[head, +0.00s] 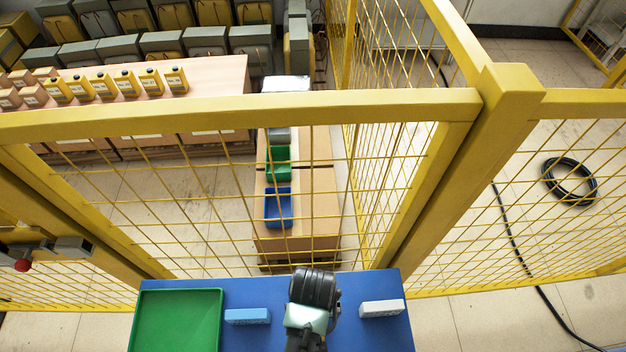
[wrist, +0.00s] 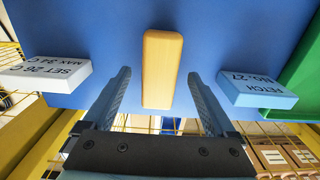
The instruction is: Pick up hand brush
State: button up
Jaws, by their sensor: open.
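The hand brush seems to be the plain wooden, yellow-tan bar (wrist: 162,68) on the blue tabletop in the wrist view. No bristles show. My gripper (wrist: 159,76) is open, with one dark finger on each side of the bar in the picture and clear gaps to both. Neither finger touches it, and I cannot tell how far above it the fingertips are. In the head view my arm covers the middle of the blue table (head: 262,292), and the bar is hidden there.
A light blue block (head: 247,316) and a white block (head: 381,308) lie on either side of my arm; both carry print in the wrist view. A green tray (head: 140,318) takes the table's left end. Yellow mesh fencing (head: 240,107) stands behind the table.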

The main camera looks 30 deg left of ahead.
jog(key=shift+w+f, duration=0.1)
jog(key=shift+f, duration=1.05)
grip_shut()
jog(key=shift+r, duration=5.05)
